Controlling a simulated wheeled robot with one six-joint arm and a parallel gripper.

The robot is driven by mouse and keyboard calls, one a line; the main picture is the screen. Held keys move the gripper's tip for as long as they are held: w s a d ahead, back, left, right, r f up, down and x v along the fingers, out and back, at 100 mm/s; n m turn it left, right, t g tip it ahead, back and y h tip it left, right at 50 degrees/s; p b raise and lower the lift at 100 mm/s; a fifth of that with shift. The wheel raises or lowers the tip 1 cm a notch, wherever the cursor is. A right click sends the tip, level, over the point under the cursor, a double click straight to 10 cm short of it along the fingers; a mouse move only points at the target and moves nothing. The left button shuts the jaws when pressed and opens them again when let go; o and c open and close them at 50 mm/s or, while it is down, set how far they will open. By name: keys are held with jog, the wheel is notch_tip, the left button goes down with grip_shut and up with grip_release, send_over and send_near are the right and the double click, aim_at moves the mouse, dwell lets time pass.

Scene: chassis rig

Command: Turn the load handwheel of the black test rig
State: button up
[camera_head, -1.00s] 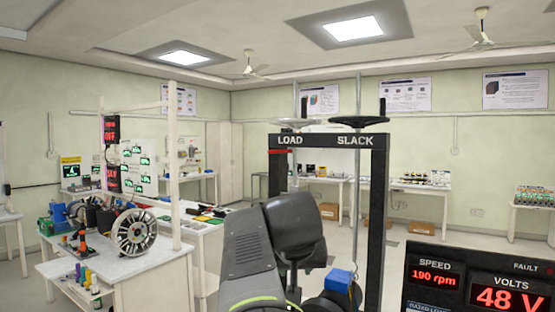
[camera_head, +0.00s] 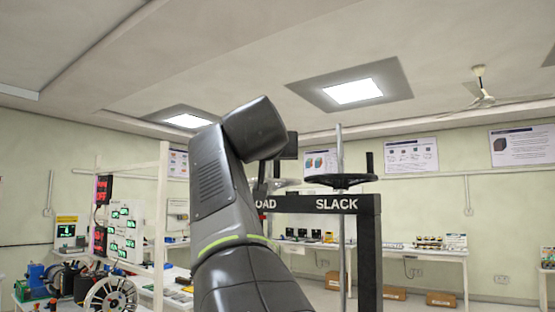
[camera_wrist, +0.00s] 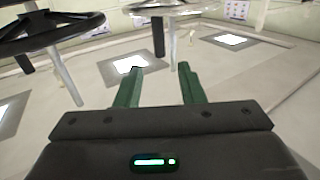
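The black test rig's frame (camera_head: 367,245) stands right of my arm in the head view, and the arm hides part of its LOAD label. The pale, thin load handwheel (camera_head: 283,183) sits above that label, largely hidden by my arm. In the wrist view, which looks upside down, the load handwheel (camera_wrist: 165,8) is cut by the top edge, beyond my fingertips. My gripper (camera_wrist: 156,82) is open and empty, its two green fingers apart and touching nothing. In the head view its fingers are hidden.
The black slack handwheel (camera_head: 340,181) with its upright handle stands right of the load wheel; it also shows at the wrist view's upper left (camera_wrist: 50,30). A tall rod (camera_head: 340,150) rises through it. Benches with equipment stand behind and at the left.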

aim_at(277, 179)
jog(key=w+p, duration=0.1)
jog(key=w, duration=0.2)
jog(key=w+p, duration=0.1)
jog(key=w, duration=0.2)
jog(key=w+d+p, duration=0.1)
jog(key=w, duration=0.3)
jog(key=shift+w, duration=0.1)
grip_shut()
